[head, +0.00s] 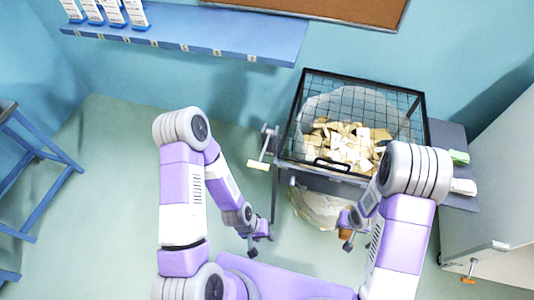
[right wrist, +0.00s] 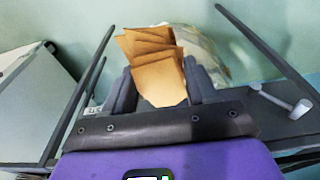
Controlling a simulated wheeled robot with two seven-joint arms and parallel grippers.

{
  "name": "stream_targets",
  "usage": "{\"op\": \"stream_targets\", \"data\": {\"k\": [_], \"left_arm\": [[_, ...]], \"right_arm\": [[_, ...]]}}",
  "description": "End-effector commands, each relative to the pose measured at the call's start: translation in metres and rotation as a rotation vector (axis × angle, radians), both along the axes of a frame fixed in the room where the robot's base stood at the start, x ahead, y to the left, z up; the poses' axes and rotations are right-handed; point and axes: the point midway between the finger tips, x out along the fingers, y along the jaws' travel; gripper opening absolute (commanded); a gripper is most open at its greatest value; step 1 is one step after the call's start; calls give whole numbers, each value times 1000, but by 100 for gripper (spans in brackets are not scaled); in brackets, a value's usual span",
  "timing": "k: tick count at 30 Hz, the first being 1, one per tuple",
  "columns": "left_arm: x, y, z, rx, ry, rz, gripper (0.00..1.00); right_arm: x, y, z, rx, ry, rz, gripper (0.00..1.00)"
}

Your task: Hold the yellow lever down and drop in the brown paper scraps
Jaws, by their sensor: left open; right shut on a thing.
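The bin frame (head: 303,78) is dark, with a wire mesh lid that lies over it and pale scraps (head: 345,140) inside a whitish bag. A grey crank-like lever with a pale yellow grip (head: 262,165) sticks out on its left side; it also shows in the right wrist view (right wrist: 299,108). My left gripper (head: 258,246) is open and empty, low in front of the lever and apart from it. My right gripper (right wrist: 165,95) is shut on a fanned stack of brown paper scraps (right wrist: 157,70). In the head view my right arm partly hides it, below the bin's front edge.
A grey side shelf (head: 450,135) right of the bin holds a green thing (head: 459,157) and a white one (head: 463,187). A white cabinet (head: 500,180) stands at the right. A blue wall shelf (head: 200,30) hangs behind. A blue stool (head: 35,180) stands left; floor between is clear.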

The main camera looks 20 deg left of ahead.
Motion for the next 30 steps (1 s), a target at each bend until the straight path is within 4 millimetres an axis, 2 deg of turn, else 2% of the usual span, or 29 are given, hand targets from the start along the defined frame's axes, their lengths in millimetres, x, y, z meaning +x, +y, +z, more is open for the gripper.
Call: {"op": "stream_targets", "data": {"k": [24,30], "left_arm": [[0,0,0,0,0,0,42],[0,0,0,0,0,0,42]], "right_arm": [[53,-47,145,1,-7,-3,27],[63,-56,173,0,-5,-2,27]]}}
